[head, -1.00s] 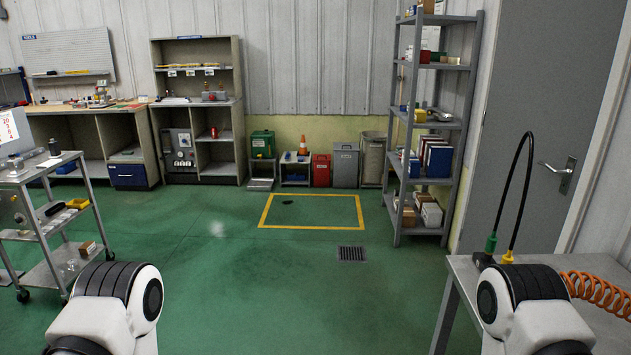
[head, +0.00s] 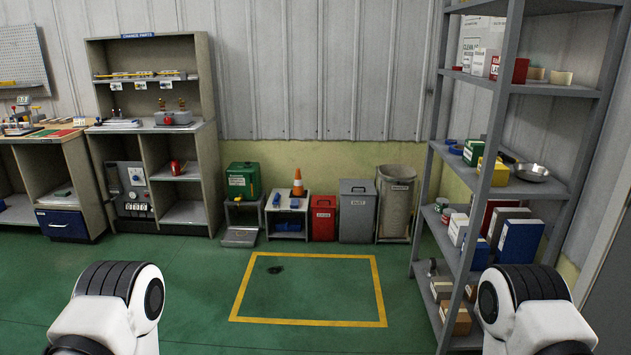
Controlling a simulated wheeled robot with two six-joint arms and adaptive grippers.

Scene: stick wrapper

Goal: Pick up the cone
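The orange cone (head: 298,183) with a white band stands upright on top of a small white stand (head: 286,204) against the back wall, in the middle of the head view. A blue item (head: 294,202) lies beside its base. My two arms show at the lower left and lower right corners of the head view, but only their white and black links. Neither gripper is in view. Both visible arm parts are well short of the cone, with open floor between.
A red bin (head: 323,218) and grey bin (head: 356,212) stand right of the stand; a green box (head: 243,180) is on its left. A tall grey shelf (head: 463,190) stands at right. The yellow-outlined floor (head: 320,290) is clear except for a small dark object (head: 275,269).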

